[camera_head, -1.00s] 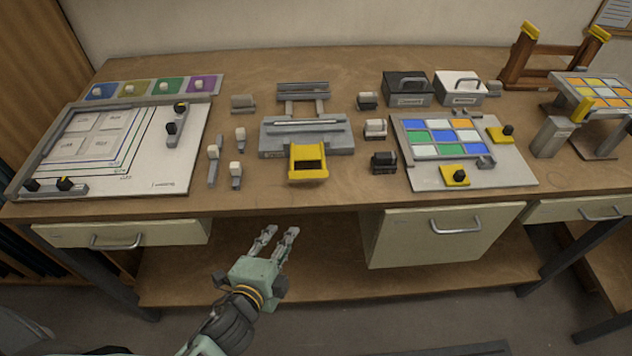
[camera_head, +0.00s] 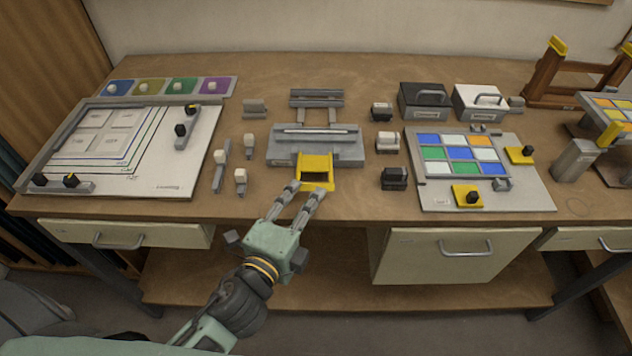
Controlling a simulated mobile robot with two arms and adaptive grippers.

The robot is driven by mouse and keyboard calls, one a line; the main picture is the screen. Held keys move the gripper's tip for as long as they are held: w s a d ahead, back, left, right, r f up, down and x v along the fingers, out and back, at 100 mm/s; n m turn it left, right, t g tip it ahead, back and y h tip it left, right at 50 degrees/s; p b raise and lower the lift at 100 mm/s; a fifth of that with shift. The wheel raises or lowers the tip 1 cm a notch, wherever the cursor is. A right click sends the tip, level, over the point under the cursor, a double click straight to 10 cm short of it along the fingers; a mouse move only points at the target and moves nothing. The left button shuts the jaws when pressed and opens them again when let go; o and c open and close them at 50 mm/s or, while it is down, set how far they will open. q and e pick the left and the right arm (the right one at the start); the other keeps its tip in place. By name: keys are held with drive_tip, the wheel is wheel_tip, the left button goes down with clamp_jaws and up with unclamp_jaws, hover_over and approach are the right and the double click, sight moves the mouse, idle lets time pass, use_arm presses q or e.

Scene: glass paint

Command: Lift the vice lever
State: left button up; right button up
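The grey vice (camera_head: 318,148) stands at the middle of the workbench, with two parallel jaws and rails behind. Its yellow lever (camera_head: 316,163), a squared loop, hangs at the vice's front near the bench edge. My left gripper (camera_head: 301,198) is just in front of the lever, its two fingers apart and pointing at it. The fingertips overlap the lever's lower left part in the picture; I cannot tell whether they touch it. Nothing shows between the fingers. My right gripper is not in view.
Small grey blocks with white knobs (camera_head: 240,181) stand left of the vice, and small dark and white blocks (camera_head: 394,178) stand right of it. A board with coloured glass tiles (camera_head: 540,193) lies further right. A drawing board (camera_head: 170,180) lies at left.

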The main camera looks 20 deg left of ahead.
sight(314, 187)
use_arm(q)
drive_tip(key=w, duration=0.3)
drive_tip(key=w+p, duration=0.1)
drive_tip(key=w, duration=0.1)
drive_tip(key=shift+w+d+f, duration=0.2)
drive_tip(key=shift+d+f, duration=0.15)
drive_tip(key=shift+f, duration=0.05)
clamp_jaws()
